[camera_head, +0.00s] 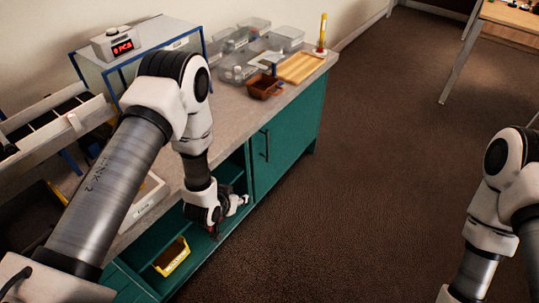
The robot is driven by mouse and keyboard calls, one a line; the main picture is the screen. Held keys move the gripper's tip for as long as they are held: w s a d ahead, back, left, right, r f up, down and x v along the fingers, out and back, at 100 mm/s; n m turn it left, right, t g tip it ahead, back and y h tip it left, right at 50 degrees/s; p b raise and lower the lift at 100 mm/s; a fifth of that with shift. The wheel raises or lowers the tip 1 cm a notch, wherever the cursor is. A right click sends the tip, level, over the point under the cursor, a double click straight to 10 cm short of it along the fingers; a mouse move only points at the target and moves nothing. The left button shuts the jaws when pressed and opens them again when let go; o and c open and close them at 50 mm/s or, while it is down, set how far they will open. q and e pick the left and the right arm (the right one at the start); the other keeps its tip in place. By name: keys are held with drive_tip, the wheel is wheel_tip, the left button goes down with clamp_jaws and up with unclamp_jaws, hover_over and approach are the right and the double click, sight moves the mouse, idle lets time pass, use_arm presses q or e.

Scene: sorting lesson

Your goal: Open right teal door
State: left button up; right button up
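The right teal door (292,127) of the low cabinet is closed. Its dark vertical handle (265,146) is near the door's left edge. My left gripper (241,203) is low in front of the open shelf section, left of and below the handle, and apart from it. Its fingers are small and partly hidden by the wrist, so I cannot tell whether they are open. My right arm shows at the right edge over the floor, and its gripper is out of the picture.
The open shelf section left of the door holds a yellow bin (172,257). The brown floor (390,140) before the door is clear.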

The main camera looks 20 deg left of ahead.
use_arm(q)
drive_tip(key=w+f+t+b, duration=0.3)
drive_tip(key=w+b, duration=0.4)
drive_tip(key=w, duration=0.1)
drive_tip(key=w+f+t+b, duration=0.3)
drive_tip(key=w+b, duration=0.3)
drive_tip(key=w, duration=0.1)
drive_tip(key=m+t+h+b, duration=0.2)
drive_tip(key=t+b, duration=0.1)
drive_tip(key=b, duration=0.3)
approach(267, 141)
drive_tip(key=w, duration=0.5)
drive_tip(key=w+d+b, duration=0.1)
drive_tip(key=w, duration=0.1)
drive_tip(key=w+b, duration=0.1)
drive_tip(key=w, duration=0.2)
drive_tip(key=shift+d+f, duration=0.1)
drive_tip(key=shift+d, duration=0.2)
drive_tip(key=shift+w, duration=0.35)
clamp_jaws()
use_arm(e)
wheel_tip(267, 141, down, 25)
